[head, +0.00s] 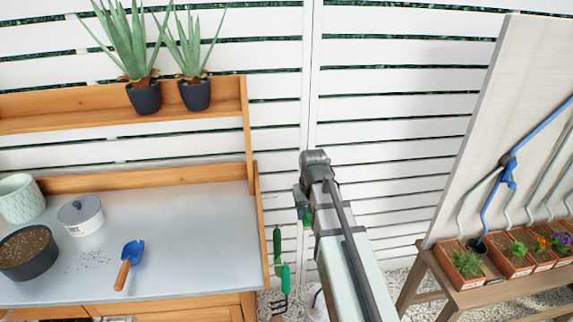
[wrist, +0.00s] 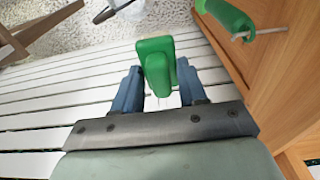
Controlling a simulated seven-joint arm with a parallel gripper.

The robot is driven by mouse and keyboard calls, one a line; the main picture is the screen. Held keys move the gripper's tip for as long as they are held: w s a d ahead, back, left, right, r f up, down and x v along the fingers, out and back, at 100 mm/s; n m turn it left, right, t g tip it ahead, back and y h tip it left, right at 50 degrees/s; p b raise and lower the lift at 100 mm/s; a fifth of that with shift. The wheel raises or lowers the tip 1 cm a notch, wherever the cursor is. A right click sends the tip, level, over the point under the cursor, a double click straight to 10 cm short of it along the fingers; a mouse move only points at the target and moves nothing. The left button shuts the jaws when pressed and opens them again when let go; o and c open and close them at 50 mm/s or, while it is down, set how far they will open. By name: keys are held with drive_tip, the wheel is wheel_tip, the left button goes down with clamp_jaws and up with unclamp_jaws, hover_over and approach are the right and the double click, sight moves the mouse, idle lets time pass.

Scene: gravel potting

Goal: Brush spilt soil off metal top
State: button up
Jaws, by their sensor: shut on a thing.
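The grey metal top (head: 190,225) of the wooden bench is at the left in the head view. A thin scatter of dark spilt soil (head: 90,261) lies on it, between a dark pot and a blue scoop. My gripper (wrist: 155,92) is shut on a green-handled tool (wrist: 157,62), its blue-grey fingers on either side of the handle. The tool's working end is hidden, so I cannot tell if it is a brush. In the head view my gripper (head: 302,200) is off the bench's right end, by the fence, with a bit of green showing at the fingers.
Green-handled tools (head: 277,245) hang at the bench's right side. A planter table (head: 480,290) stands right.

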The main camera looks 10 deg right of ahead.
wheel_tip(320, 180, up, 8)
drive_tip(key=w+a+m, duration=0.2)
drive_tip(key=w+a, duration=0.1)
drive_tip(key=a+r, duration=0.4)
drive_tip(key=a, duration=0.6)
drive_tip(key=s+a, duration=0.4)
drive_tip(key=a, duration=1.5)
drive_tip(key=s+a+f+n, duration=0.1)
drive_tip(key=s+a, duration=0.4)
drive_tip(key=a, duration=1.4)
drive_tip(key=s+a+n, duration=0.1)
drive_tip(key=s+a, duration=0.3)
drive_tip(key=a, duration=1.5)
drive_tip(key=shift+s+f, duration=0.2)
drive_tip(key=shift+f, duration=0.1)
drive_tip(key=shift+f, duration=2.85)
drive_tip(key=shift+f, duration=0.15)
